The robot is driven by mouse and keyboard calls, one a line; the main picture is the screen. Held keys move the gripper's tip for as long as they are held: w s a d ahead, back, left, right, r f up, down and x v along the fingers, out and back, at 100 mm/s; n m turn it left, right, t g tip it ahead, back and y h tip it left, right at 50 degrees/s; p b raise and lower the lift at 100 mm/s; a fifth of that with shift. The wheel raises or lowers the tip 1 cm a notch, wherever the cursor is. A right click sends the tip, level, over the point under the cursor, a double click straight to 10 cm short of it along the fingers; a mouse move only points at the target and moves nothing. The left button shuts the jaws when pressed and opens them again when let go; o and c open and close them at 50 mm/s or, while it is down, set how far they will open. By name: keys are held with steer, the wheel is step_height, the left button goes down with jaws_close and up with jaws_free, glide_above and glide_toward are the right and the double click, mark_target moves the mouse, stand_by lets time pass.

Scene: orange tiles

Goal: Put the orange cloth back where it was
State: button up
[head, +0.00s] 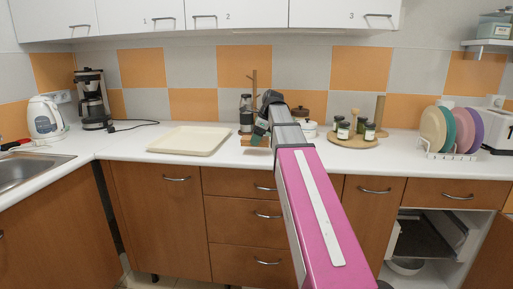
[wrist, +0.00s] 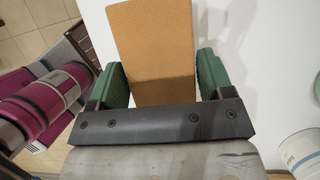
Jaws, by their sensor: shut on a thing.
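The orange cloth (wrist: 150,45) is a flat, rectangular piece with a fine weave. In the wrist view it lies between the two green fingers of my gripper (wrist: 161,80) and sticks out beyond them. My gripper is shut on it. In the head view my gripper (head: 262,133) is over the counter right of the beige tray, and a small part of the cloth (head: 249,143) shows beside the fingers. My arm hides part of the counter there. I cannot tell whether the cloth touches the counter.
A beige tray (head: 188,141) lies on the white counter (head: 140,134). A dark jar (head: 245,112) stands behind my gripper. A round board with several jars (head: 355,141) and a dish rack with plates (head: 450,155) are on the right. A lower cabinet (head: 430,240) stands open.

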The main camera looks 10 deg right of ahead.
mark_target(256, 153)
steer(key=shift+f, duration=2)
steer(key=o, duration=1)
steer(key=shift+f, duration=0.15)
steer(key=shift+c, duration=0.2)
steer(key=v, duration=1.2)
steer(key=shift+r, duration=0.25)
